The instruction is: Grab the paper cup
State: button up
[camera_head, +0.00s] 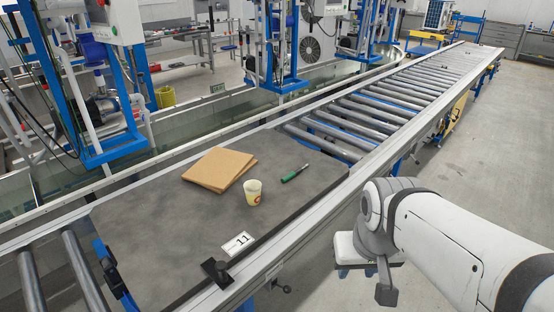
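The paper cup (253,193) is small and cream-coloured with a reddish mark on its side. It stands upright on the dark grey board (160,228) on the conveyor. My gripper (386,292) hangs at the end of my white arm at the lower right, outside the conveyor's near rail and well apart from the cup. Only part of it shows, and its fingers cannot be made out clearly. I see nothing held in it.
Brown cardboard pieces (219,169) lie left of the cup. A green-handled tool (295,173) lies to its right. The metal rail (330,209) runs between my arm and the board.

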aim_at(252, 188)
jog(key=z, duration=1.5)
jog(key=i, duration=2.05)
jog(key=u, duration=0.5)
jog(key=k, duration=0.1)
jog(key=u, duration=2.75)
jog(key=i, duration=1)
jog(key=u, duration=0.1)
